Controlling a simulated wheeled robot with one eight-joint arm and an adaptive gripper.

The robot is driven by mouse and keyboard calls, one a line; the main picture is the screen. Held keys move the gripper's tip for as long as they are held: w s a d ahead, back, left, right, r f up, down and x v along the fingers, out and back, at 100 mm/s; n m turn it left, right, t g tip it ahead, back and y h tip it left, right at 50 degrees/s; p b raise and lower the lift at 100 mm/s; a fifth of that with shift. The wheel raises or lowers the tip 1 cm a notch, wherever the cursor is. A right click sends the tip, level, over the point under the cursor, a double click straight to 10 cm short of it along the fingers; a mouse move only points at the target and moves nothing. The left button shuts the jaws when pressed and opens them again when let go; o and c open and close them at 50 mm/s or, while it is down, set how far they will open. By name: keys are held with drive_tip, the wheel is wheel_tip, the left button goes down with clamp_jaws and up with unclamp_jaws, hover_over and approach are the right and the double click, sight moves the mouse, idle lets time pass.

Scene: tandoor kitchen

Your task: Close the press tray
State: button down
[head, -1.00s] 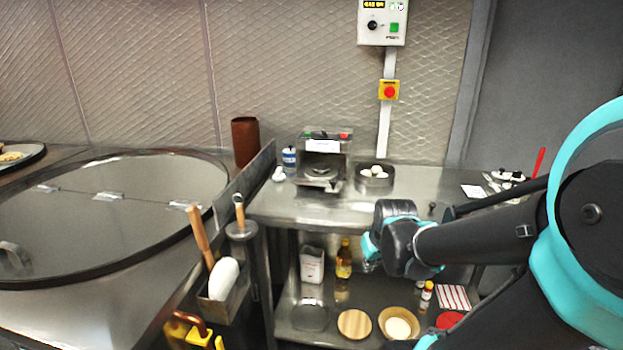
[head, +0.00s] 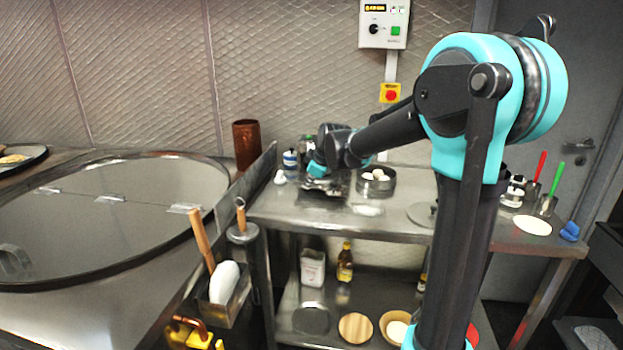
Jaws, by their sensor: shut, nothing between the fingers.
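The press (head: 306,142) stands at the back of the steel worktable, left of centre. My gripper and wrist cover most of it, and only bits of its edge show. Its tray (head: 326,190) shows in part as a dark shape low at the front of the press. I cannot tell how far out the tray stands. My gripper (head: 317,171) is shut and empty, right in front of the press at tray height. Whether it touches the tray is hidden.
A round pan of white balls (head: 375,181) stands just right of the press. A blue-labelled can (head: 290,160) stands to its left. A lower shelf (head: 320,322) holds several items. The table's front middle is clear.

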drive_tip(key=x, duration=0.4)
drive_tip(key=shift+w+a+f, duration=0.1)
drive_tip(key=shift+w+f, duration=0.1)
drive_tip(key=shift+f, duration=0.05)
drive_tip(key=w, duration=0.3)
drive_tip(key=shift+d, duration=0.3)
drive_tip(key=shift+w+d, duration=0.1)
drive_tip(key=shift+w, duration=0.35)
drive_tip(key=w, duration=0.4)
drive_tip(key=w+d, duration=0.1)
drive_tip(key=w, duration=0.3)
drive_tip(key=w+d, duration=0.1)
drive_tip(key=w, duration=0.3)
drive_tip(key=shift+w+d, duration=0.2)
drive_tip(key=shift+d, duration=0.05)
drive_tip(key=shift+s, duration=0.1)
